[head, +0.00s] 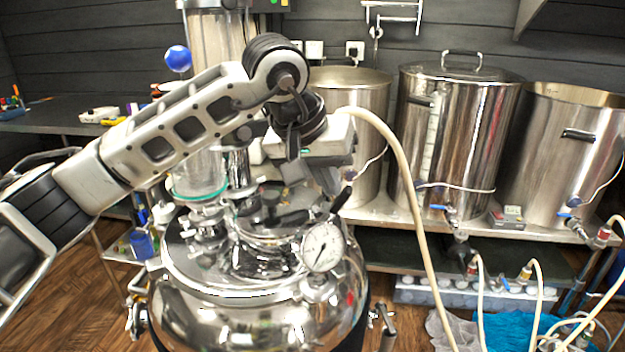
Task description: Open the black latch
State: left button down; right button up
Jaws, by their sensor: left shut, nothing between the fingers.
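A shiny steel vessel (225,315) stands in front of me, with a crowded lid of pipes, clamps and a round white gauge (323,247). A black lever-like piece (341,201) sticks up, tilted, above the gauge. Another dark handle (285,219) lies across the lid fittings to its left. I cannot tell which of these is the black latch. My left gripper (328,182) reaches in from the left, pointing down above the lid, shut and empty. Its fingertips are close to the tilted black lever; contact cannot be made out. My right gripper is not in view.
A glass column (198,178) rises from the lid at left, beside my left arm. Large steel pots (462,140) stand on a shelf behind, at right. A pale hose (408,215) hangs right of the vessel. A dark counter (50,118) is at far left.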

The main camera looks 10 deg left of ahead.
aim_at(348, 189)
pick_arm(q)
jog(key=shift+d+f, duration=0.15)
jog(key=shift+d, duration=0.75)
jog(key=shift+d+f+y, duration=0.25)
jog(key=shift+d+y, duration=0.3)
jog(key=shift+y, duration=0.45)
jog(key=shift+a, duration=0.15)
jog(key=shift+f, duration=0.1)
jog(key=shift+a+f+b, duration=0.2)
jog(key=shift+a+b, duration=0.25)
jog(key=shift+a, duration=0.2)
